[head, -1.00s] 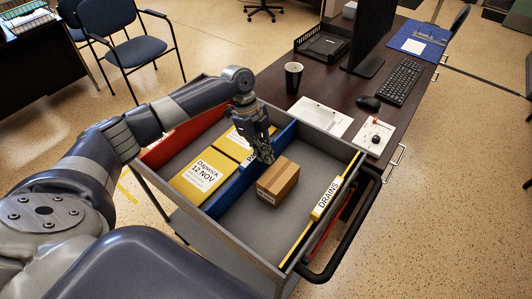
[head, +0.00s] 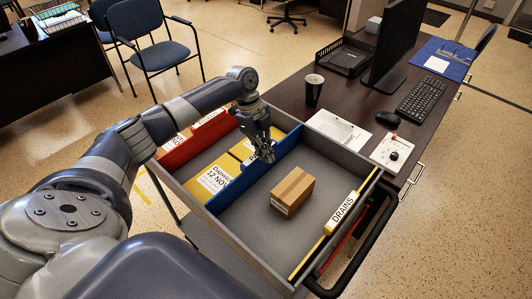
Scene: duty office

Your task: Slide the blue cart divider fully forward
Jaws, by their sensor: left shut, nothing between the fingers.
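The blue divider (head: 233,194) stands upright across the grey cart tray (head: 262,262), running diagonally from lower left to upper right. My left gripper (head: 268,158) is shut and empty. Its fingertips are at the divider's upper half, apparently against the face on the cardboard box's side; the exact contact is too small to tell. The gripper hides a part of the divider's top edge. Yellow packets (head: 216,178) lie to the left of the divider, which partly covers them. My right gripper is not in view.
A cardboard box (head: 293,188) sits right of the divider with bare tray floor between them. A red divider (head: 182,151) stands at the tray's left side, a yellow "DRAINS" strip (head: 342,210) at its right. A desk (head: 340,97) with a cup (head: 313,90) adjoins behind.

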